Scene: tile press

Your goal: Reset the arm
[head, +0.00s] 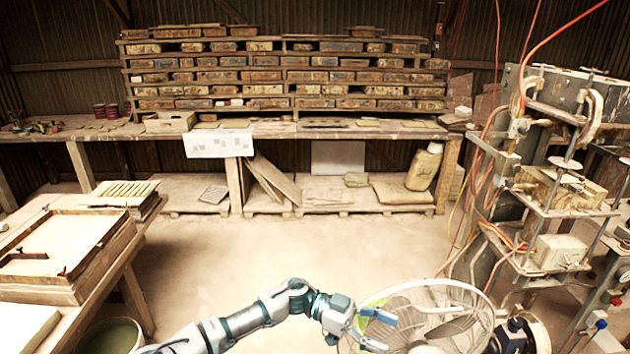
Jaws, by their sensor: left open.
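My left arm comes in from the bottom left and reaches right along the lower middle of the head view. Its gripper (382,331) is open, with its blue-grey fingers apart and nothing visible between them. The gripper shows in front of the left part of a round caged fan (455,310), and I cannot tell whether they touch. My right gripper and right arm are not in view.
A tile press (560,190) with hanging hoses stands at the right. A wooden table with a tray (110,262) stands at the left, a bucket (112,338) below it. A long workbench (300,130) with stacked moulds spans the back wall. The middle floor is clear.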

